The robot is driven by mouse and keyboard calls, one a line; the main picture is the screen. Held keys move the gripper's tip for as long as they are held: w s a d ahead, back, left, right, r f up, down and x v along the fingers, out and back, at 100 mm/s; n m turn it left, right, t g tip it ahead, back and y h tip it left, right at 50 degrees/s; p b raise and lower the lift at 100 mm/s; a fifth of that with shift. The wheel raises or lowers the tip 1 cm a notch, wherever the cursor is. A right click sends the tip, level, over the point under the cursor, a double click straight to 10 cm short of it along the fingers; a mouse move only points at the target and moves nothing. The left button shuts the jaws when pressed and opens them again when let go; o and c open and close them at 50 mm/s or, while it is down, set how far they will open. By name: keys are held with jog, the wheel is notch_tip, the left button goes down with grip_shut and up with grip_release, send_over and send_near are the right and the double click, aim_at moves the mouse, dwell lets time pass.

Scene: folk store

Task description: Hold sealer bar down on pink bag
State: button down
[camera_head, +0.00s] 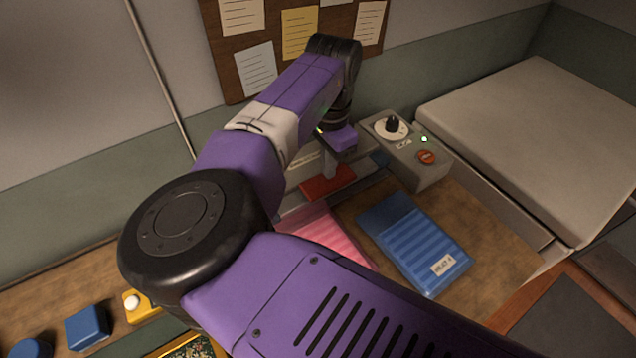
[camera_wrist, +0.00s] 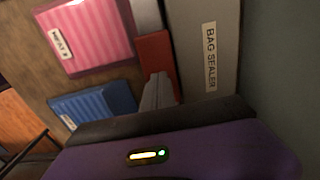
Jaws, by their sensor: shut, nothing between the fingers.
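The bag sealer (camera_wrist: 204,100) is a grey machine with a "BAG SEALER" label. Its bar has a red grip (camera_head: 328,182), also seen in the wrist view (camera_wrist: 155,52). My gripper (camera_head: 329,174) is shut and empty, pointing down at the red grip. In the wrist view its fingertips (camera_wrist: 157,82) overlap the grip's edge; I cannot tell whether they press on it. I cannot tell how low the bar is.
A blue bag (camera_head: 415,240) lies to the right of the pink one. A control box (camera_head: 425,165) with a black knob, green light and orange button stands right of my gripper. Small blue and yellow items (camera_head: 88,327) sit at lower left. A notice board hangs behind.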

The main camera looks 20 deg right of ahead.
jog(key=shift+f, duration=0.65)
jog(key=shift+f+b, duration=0.35)
jog(key=shift+b, duration=0.05)
jog(key=shift+f, duration=0.3)
jog(key=shift+f+b, duration=0.3)
jog(key=shift+f, duration=0.55)
jog(key=shift+s+f, duration=0.1)
dwell(3.3)
jog(key=shift+r+p, duration=3.9)
jog(key=shift+r, duration=0.75)
